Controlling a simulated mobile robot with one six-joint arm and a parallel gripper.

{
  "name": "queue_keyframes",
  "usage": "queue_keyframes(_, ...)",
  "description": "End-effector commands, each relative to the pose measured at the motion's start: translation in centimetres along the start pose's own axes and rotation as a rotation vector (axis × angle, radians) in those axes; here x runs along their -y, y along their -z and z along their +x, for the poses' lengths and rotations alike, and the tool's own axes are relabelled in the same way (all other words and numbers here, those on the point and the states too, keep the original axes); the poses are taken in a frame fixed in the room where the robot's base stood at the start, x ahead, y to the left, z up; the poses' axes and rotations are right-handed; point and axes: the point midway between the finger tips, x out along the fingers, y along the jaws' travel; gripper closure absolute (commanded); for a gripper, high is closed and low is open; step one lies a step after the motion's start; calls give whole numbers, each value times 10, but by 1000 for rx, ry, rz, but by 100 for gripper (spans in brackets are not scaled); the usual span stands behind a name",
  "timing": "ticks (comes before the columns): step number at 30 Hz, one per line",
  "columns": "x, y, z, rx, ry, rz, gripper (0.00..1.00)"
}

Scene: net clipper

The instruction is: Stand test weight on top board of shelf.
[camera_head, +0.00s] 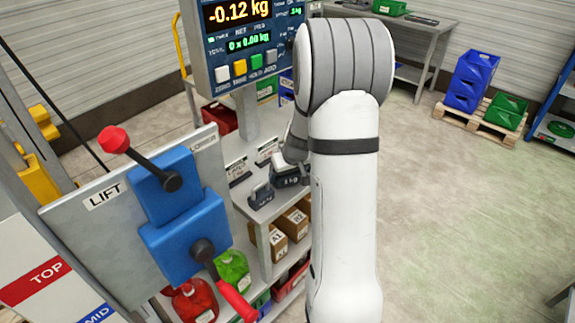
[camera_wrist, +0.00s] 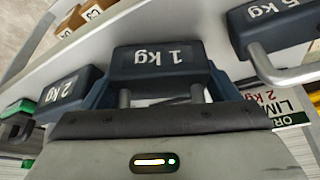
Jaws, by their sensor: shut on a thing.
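A dark blue test weight marked 1 kg (camera_wrist: 157,60) sits at my gripper in the wrist view, its mark upside down. My gripper (camera_wrist: 160,100) is shut on this weight by its grey handle, whose two posts show. In the head view, my gripper (camera_head: 291,160) is low over the grey bench, with the 1 kg weight (camera_head: 288,180) under it, partly hidden by my arm. I cannot tell whether the weight touches the bench. A 2 kg weight (camera_wrist: 68,92) stands to its left and a 5 kg weight (camera_wrist: 268,30) to its right in the wrist view.
Another dark weight (camera_head: 261,195) stands on the bench (camera_head: 238,150). A display (camera_head: 240,40) reads -0.12 kg. A LIFT panel (camera_head: 105,205) with blue blocks and red-handled levers is at left, above a TOP label (camera_head: 45,280). Boxes (camera_head: 290,222) sit below.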

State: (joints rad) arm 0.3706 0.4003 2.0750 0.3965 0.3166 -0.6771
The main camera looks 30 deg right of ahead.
Motion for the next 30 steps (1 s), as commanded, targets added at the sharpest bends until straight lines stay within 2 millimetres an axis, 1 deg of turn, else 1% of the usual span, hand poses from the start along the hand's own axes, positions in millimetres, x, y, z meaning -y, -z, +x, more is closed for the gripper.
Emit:
queue_keyframes(12,0,0,4,-5,-2,-1,77)
queue_keyframes(13,0,-1,5,-2,-1,-1,17)
queue_keyframes(19,1,-1,4,-1,0,-1,0)
queue_keyframes(26,1,-1,4,-1,0,-2,0)
queue_keyframes(30,1,1,-3,-3,0,-2,0)
